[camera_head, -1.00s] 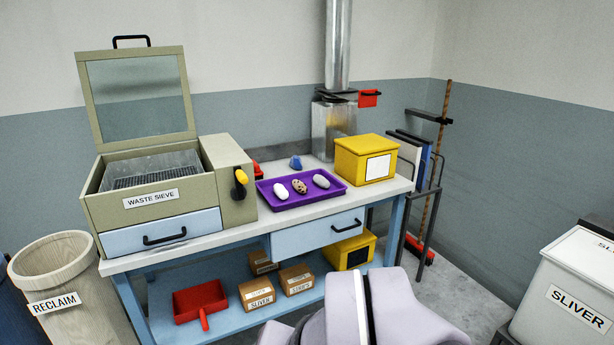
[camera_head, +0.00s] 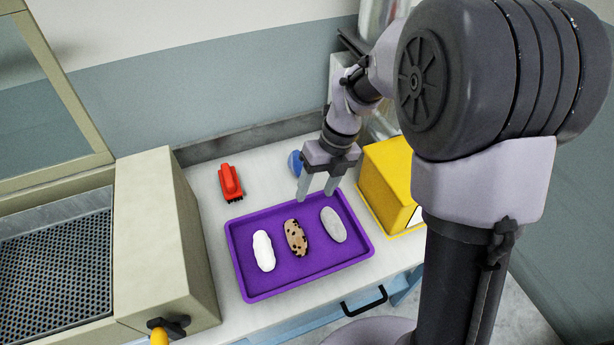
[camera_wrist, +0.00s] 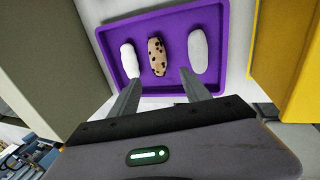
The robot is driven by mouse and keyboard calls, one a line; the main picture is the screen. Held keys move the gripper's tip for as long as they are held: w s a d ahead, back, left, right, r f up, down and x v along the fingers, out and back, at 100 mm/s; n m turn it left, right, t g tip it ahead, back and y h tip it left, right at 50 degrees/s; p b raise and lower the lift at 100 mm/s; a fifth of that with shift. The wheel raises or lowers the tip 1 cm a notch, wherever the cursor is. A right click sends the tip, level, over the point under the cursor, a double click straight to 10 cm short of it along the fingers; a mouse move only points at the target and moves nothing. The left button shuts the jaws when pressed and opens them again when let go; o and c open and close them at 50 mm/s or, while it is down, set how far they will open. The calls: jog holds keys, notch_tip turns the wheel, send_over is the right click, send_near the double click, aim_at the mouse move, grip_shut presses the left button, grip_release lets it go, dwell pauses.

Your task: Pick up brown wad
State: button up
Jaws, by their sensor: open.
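The brown wad (camera_head: 296,238), tan with dark specks, lies in the middle of the purple tray (camera_head: 268,287). A white wad (camera_head: 263,251) lies to its left and a grey wad (camera_head: 333,225) to its right. My gripper (camera_head: 317,197) is open and empty, above the tray's back part, near the brown and grey wads. In the wrist view the brown wad (camera_wrist: 157,56) shows beyond the two fingers of my gripper (camera_wrist: 162,88), apart from them. The white wad (camera_wrist: 130,60) and grey wad (camera_wrist: 198,51) flank it there.
A red brush (camera_head: 230,182) and a blue object (camera_head: 295,163) stand behind the tray. A yellow box (camera_head: 385,185) is close on the right. The waste sieve (camera_head: 160,240) is on the left. Bare worktop (camera_head: 215,255) shows around the tray.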

jog(key=b, duration=0.5)
send_near(299, 236)
jog(key=x, duration=0.5)
jog(key=shift+a, duration=0.1)
jog(key=b+x, duration=0.2)
jog(key=x, duration=0.3)
jog(key=shift+f+b, duration=0.2)
jog(key=shift+b, duration=0.15)
jog(key=shift+r, duration=0.1)
jog(key=c, duration=1.1)
